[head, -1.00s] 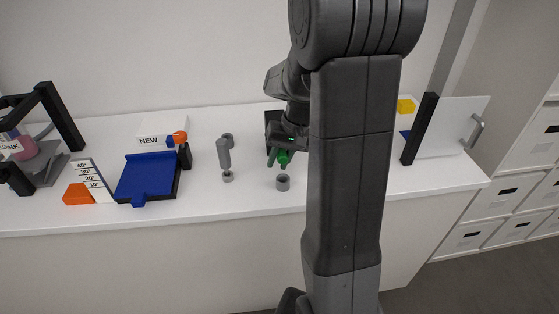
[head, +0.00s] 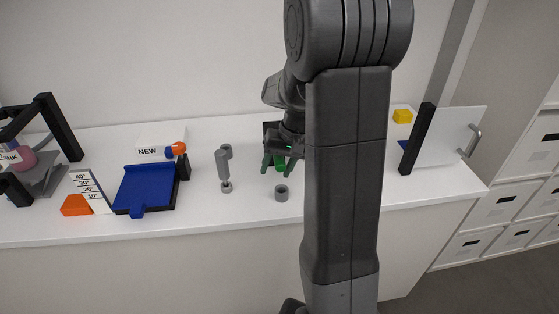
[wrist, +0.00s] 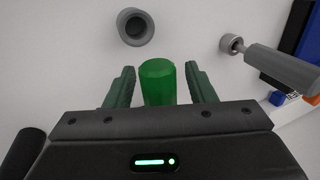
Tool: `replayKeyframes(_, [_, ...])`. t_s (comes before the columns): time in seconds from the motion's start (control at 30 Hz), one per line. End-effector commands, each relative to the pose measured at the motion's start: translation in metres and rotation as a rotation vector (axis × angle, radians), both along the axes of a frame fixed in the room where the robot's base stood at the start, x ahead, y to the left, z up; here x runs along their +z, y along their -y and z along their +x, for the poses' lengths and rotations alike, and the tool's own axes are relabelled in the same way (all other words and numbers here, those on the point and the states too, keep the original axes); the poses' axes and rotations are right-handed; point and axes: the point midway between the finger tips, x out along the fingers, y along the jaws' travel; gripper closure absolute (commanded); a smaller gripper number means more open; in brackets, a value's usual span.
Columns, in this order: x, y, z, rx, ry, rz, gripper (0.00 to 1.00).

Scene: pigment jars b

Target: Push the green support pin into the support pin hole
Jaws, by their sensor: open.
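My gripper (head: 279,169) is open, with its dark green fingers pointing down near the counter. The green support pin (head: 280,163) is between the fingers. In the wrist view the green pin (wrist: 158,82) shows a gap on each side, so the fingers do not grip it. Its lower end is hidden, and I cannot tell what it stands in. A grey hollow cylinder (head: 282,194) stands on the counter in front of the gripper; its open top also shows in the wrist view (wrist: 135,27). I cannot tell which opening is the support pin hole.
A grey handled tool (head: 223,163) stands at a small grey ring (head: 226,187) to the left, with another grey cylinder (head: 226,150) behind. A dark block (head: 272,128) is behind my gripper. A blue tray (head: 147,186) lies farther left, and a white panel (head: 448,137) stands right.

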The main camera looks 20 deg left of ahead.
Motion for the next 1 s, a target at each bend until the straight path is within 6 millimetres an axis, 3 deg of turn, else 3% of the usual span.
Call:
replayKeyframes(0.17, [0.019,0.005,0.004,-0.002,0.005,0.004,0.50])
replayKeyframes(0.6, [0.108,0.031,0.020,-0.002,0.004,0.002,0.50])
replayKeyframes(0.8, [0.127,0.037,0.023,-0.001,0.002,0.001,0.50])
replayKeyframes(1.0, [0.130,0.037,0.023,-0.001,0.002,0.001,0.50])
